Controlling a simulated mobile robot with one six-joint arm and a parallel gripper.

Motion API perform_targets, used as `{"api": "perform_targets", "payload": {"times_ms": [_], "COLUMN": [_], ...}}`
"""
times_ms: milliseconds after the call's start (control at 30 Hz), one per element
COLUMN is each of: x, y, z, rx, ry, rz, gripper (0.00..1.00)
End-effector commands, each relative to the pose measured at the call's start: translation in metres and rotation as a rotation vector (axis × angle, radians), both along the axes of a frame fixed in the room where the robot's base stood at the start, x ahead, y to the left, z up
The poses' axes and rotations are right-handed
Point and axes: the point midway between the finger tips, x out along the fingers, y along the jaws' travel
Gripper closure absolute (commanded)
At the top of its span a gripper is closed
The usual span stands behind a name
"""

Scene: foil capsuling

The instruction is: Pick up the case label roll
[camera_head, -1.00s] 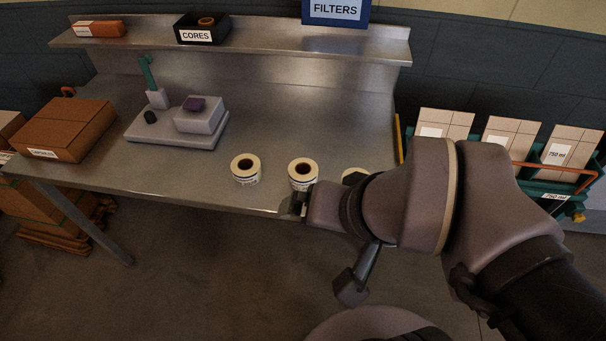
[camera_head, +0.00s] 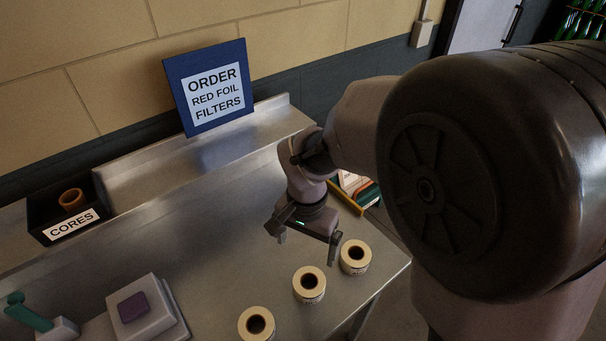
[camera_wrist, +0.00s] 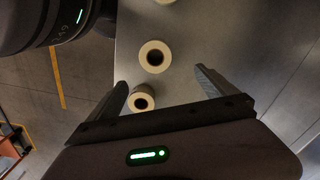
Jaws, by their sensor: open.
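Three white label rolls with dark core holes stand in a row along the front of the steel bench: a right one (camera_head: 355,268), a middle one (camera_head: 309,295) and a left one (camera_head: 244,328). Their print is too small to read, so I cannot tell which is the case label roll. My gripper (camera_head: 306,242) is open and empty above the bench, behind the right and middle rolls in the picture. In the wrist view, the open fingers (camera_wrist: 160,82) frame the middle roll (camera_wrist: 143,57) and a lower roll (camera_wrist: 133,98). A third roll is cut off at the top edge.
A scale (camera_head: 155,317) with a purple block stands at the lower left. A black CORES bin (camera_head: 48,215) and a blue order sign (camera_head: 178,88) are on the back shelf (camera_head: 150,183). The bench surface (camera_head: 215,245) between scale and gripper is clear.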

Motion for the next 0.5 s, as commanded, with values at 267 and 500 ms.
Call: {"api": "perform_targets", "payload": {"times_ms": [267, 500], "x": [-0.002, -0.002], "y": [-0.001, -0.001], "z": [-0.082, -0.122], "rx": [-0.002, -0.001], "ry": [0.006, 0.002], "rz": [0.002, 0.002], "gripper": [0.04, 0.04]}}
